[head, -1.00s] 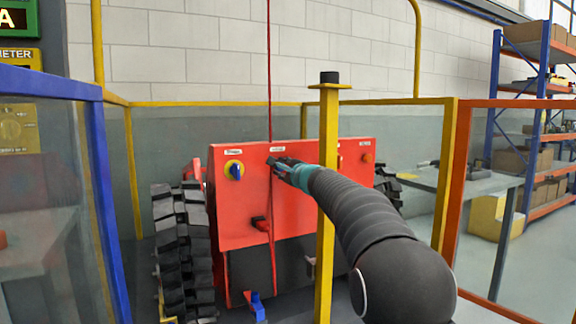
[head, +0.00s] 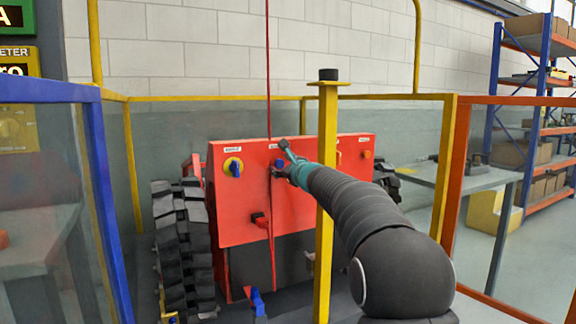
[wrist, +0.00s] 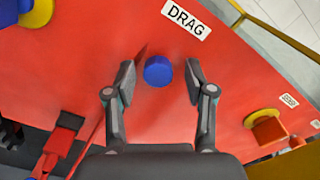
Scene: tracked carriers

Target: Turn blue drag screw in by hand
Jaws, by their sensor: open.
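The blue drag screw (wrist: 158,71) is a round blue knob on the red panel, below the white DRAG label (wrist: 187,18) in the wrist view. In the head view the screw (head: 279,163) shows as a small blue spot by the fingertips. My gripper (wrist: 159,80) is open, with one finger on each side of the screw and a visible gap on both sides. In the head view my gripper (head: 280,159) is at the upper middle of the panel, its fingers spread. I cannot tell how far the fingertips are from the panel.
The red panel (head: 235,210) also bears a blue knob on a yellow disc (head: 233,167) and an orange knob (head: 367,155). A red cord (head: 268,70) hangs from above. A yellow post (head: 326,200) stands close beside my arm. Black tracks (head: 180,240) flank the panel.

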